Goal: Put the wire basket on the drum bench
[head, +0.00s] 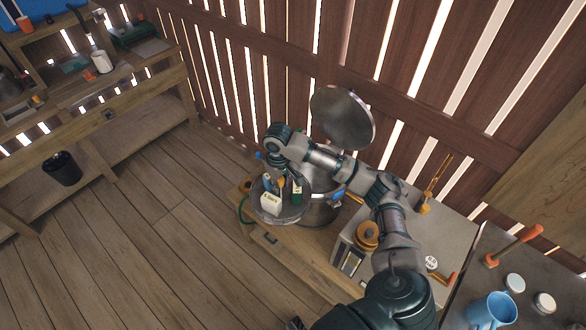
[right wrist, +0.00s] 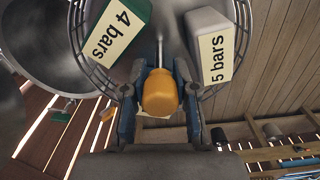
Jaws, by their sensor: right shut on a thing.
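A dark part at the bottom edge may be my left gripper (head: 295,323).
The round lid (head: 343,117) stands raised above the drum, near the slatted wall. A grey cabinet (head: 352,238) with an orange coil stands right of the drum. A blue mug (head: 492,311) is at bottom right. A workbench (head: 95,100) is at left; the floor between is clear.

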